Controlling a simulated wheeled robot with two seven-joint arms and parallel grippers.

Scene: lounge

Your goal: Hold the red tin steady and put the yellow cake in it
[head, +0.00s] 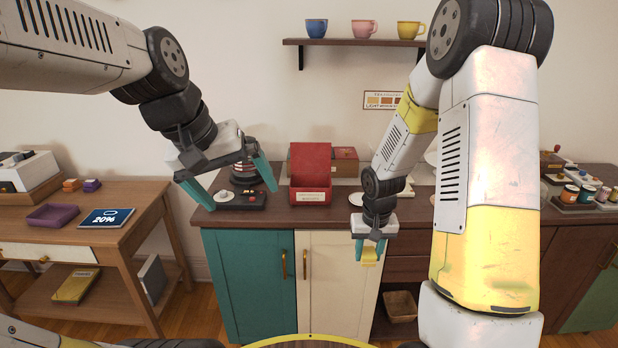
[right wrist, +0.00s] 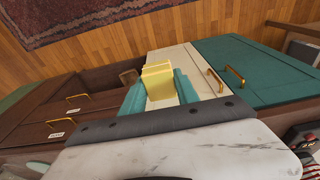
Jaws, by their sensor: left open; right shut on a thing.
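The red tin (head: 310,196) stands on the dark cabinet top in the middle of the head view, its lid (head: 310,160) raised at the back and a pale label on its front. Its inside is hidden. My left gripper (head: 238,192) is open and empty, to the left of the tin and apart from it. My right gripper (head: 369,250) is shut on the yellow cake (head: 369,259), in front of the cabinet, lower than its top and right of the tin. The right wrist view shows the cake (right wrist: 158,84) between the teal fingers.
The cabinet top (head: 330,217) also carries a black device (head: 240,201) under my left gripper, a red-brown box (head: 345,160) behind the tin, and several small jars (head: 588,194) at right. A shelf with cups (head: 355,42) hangs above. A wooden side table (head: 125,210) stands at left.

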